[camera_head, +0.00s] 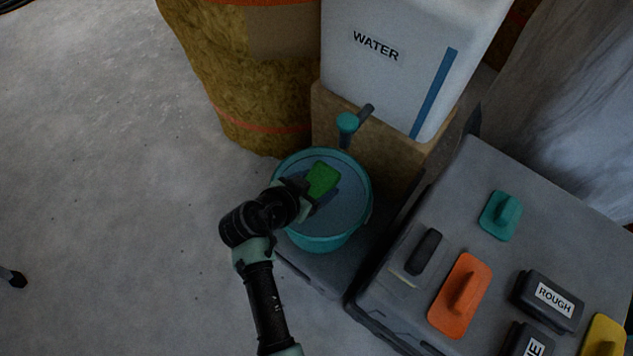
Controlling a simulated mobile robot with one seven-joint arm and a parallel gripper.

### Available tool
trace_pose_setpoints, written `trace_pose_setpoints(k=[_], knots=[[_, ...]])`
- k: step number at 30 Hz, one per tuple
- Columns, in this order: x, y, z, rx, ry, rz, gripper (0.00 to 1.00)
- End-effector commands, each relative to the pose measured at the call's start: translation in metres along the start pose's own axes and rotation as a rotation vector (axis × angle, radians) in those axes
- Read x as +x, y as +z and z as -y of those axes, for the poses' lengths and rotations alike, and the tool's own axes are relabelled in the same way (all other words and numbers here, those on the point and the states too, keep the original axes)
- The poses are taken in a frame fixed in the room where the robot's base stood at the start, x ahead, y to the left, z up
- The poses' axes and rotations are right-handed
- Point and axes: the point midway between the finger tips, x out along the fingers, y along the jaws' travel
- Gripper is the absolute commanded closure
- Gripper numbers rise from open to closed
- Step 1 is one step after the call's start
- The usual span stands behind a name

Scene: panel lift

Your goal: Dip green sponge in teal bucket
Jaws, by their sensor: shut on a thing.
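The green sponge (322,180) is held by my gripper (311,190) over the opening of the teal bucket (326,243). My gripper is shut on the sponge, reaching in from the bucket's left side. The bucket stands upright and holds bluish-grey water (345,208). From this angle I cannot tell whether the sponge touches the water. My wrist covers part of the bucket's left rim.
A white WATER tank (390,65) with a teal tap (347,123) stands behind the bucket on a tan block. A grey case (560,205) at right bears an orange float (460,296), a teal float (500,215) and ROUGH-labelled block (548,299).

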Motion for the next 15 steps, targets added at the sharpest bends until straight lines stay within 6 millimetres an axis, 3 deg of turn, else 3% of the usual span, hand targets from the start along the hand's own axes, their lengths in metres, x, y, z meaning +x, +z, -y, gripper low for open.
trace_pose_setpoints(k=[15], knots=[[-0.037, -0.042, 0.0, 0.001, 0.001, 0.001, 0.7]])
